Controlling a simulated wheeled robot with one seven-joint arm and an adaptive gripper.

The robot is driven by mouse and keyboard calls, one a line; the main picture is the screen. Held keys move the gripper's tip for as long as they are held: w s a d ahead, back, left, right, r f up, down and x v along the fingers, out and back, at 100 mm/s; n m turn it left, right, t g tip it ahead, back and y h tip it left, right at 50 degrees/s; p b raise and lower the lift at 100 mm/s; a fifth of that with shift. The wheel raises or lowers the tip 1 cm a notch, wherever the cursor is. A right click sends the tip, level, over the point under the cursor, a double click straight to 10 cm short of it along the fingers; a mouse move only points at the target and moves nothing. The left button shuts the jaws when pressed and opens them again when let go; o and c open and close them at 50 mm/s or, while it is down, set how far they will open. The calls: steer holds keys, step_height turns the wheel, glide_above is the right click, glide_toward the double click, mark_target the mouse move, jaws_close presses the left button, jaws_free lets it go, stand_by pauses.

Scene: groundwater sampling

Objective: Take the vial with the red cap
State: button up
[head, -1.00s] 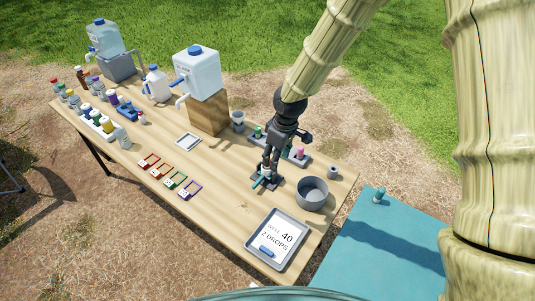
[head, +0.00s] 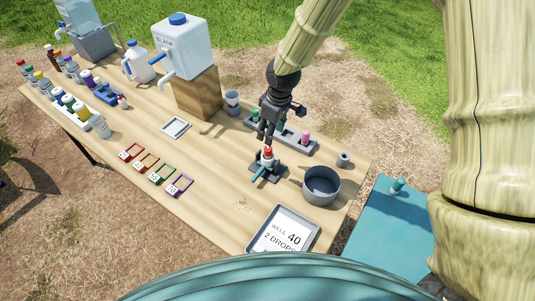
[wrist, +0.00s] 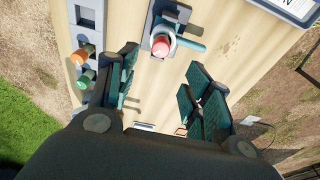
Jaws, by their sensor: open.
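A vial with a red cap (head: 267,151) stands upright in a dark holder (head: 257,174) with a teal handle, on the wooden table. In the wrist view the red cap (wrist: 160,46) shows beyond the fingertips, near the top middle. My gripper (head: 269,136) is open and empty, pointing down just above and behind the vial in the head view. In the wrist view its two teal-padded fingers (wrist: 162,80) are spread wide, with bare table between them. The cap is not between the pads.
A grey bowl (head: 321,185) is to the right, a tablet reading "WELL 40 2 DROPS" (head: 285,233) in front. Coloured frames (head: 155,169) lie left, with bare table between.

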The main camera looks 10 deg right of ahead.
mark_target(268, 149)
steer(key=shift+w+a+f+p, duration=0.15)
steer(key=shift+f+p, duration=0.15)
steer(key=shift+f, duration=0.95)
steer(key=shift+w+a+f+p, duration=0.15)
steer(key=shift+f+p, duration=0.15)
steer(key=shift+f, duration=0.9)
steer(key=shift+d+f+p, duration=0.1)
steer(key=shift+f+p, duration=1)
steer(key=shift+f, duration=0.5)
steer(key=shift+w+f, duration=0.1)
steer(key=shift+f, duration=0.9)
steer(key=shift+c, duration=0.4)
steer(key=c, duration=1)
